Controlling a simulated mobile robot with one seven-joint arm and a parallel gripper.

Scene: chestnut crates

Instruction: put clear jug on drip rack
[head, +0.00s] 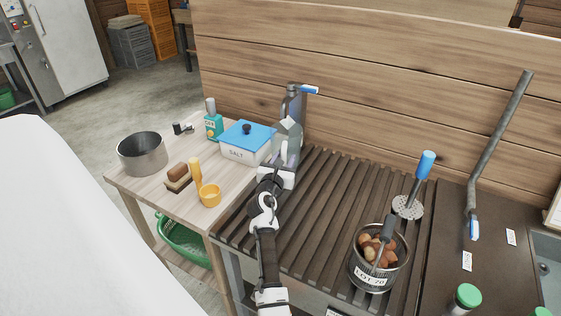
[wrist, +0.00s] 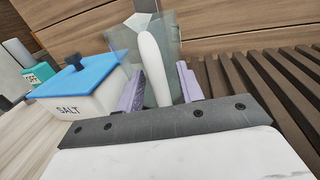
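The clear jug (wrist: 115,40) shows in the wrist view as a see-through body with a pale upright handle (wrist: 153,68). In the head view the jug (head: 293,143) is faint, at the back of the pale table near the rack's left edge; its base is hidden by my gripper. My gripper (head: 284,168) is at the jug. In the wrist view its two lilac fingers (wrist: 160,90) stand apart on either side of the handle, with a small gap seen at the right. The drip rack (head: 318,210), dark wooden slats, lies to the right.
A salt box (head: 243,151) with blue lid stands just left of the jug. A pot of brown lumps (head: 372,274) and a blue-handled masher (head: 409,206) occupy the rack's right part. The rack's middle is clear.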

